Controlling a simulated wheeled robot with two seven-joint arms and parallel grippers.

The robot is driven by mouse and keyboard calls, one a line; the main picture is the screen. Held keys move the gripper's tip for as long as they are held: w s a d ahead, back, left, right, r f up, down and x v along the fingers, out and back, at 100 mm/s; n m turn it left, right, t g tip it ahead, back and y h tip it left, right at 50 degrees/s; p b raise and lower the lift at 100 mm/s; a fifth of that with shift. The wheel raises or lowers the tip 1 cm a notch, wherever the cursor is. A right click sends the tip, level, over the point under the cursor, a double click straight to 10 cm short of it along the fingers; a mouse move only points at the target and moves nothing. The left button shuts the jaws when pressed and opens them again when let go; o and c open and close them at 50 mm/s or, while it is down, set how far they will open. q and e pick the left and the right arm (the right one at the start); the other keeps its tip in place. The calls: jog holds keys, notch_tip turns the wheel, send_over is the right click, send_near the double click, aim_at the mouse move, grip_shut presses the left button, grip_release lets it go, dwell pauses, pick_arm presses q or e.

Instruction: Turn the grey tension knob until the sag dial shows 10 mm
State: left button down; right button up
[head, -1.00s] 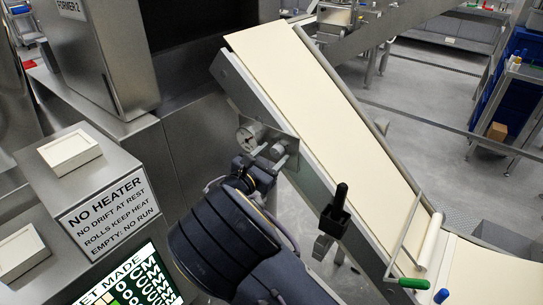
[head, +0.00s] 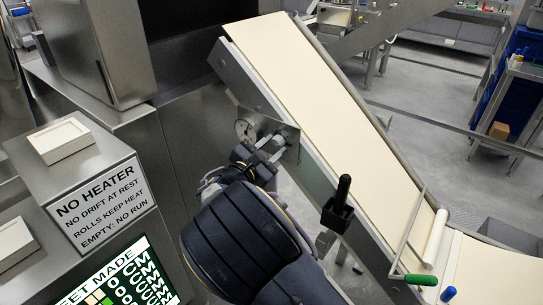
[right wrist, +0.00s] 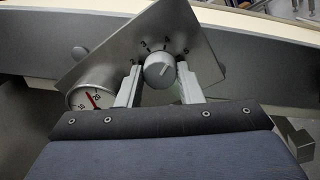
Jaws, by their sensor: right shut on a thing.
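The grey tension knob (right wrist: 159,70) sits on a tilted metal plate with a numbered scale around it. My right gripper (right wrist: 160,82) has one finger on each side of the knob and is shut on it. The sag dial (right wrist: 92,97) is at lower left of the knob, with a white face and a red needle. The needle leans up and left near the 20 mark; the exact reading is too small to tell. In the head view the dial (head: 243,129) is beside my right gripper (head: 265,153), its numbers unreadable. My left gripper is not in view.
A pasta sheet (head: 320,110) runs down the sloped conveyor to a roller (head: 432,238) with a green handle. A black lever (head: 342,190) stands on the conveyor's side near my right arm. A cabinet with a "NO HEATER" sign (head: 100,200) is at left.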

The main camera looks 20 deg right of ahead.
jog(key=m+b, duration=0.1)
jog(key=b, duration=0.1)
jog(key=m+b, duration=0.1)
jog(key=m, duration=0.1)
jog(key=shift+f+b, duration=0.3)
jog(key=shift+b, duration=0.1)
jog(key=shift+r+m+b, duration=0.2)
jog(key=shift+m+b, duration=1.05)
jog(key=shift+m, duration=0.05)
jog(key=o, duration=1)
jog(key=shift+s+a, duration=0.1)
jog(key=v, duration=0.7)
jog(key=shift+s+a, duration=0.15)
jog(key=shift+a, duration=0.15)
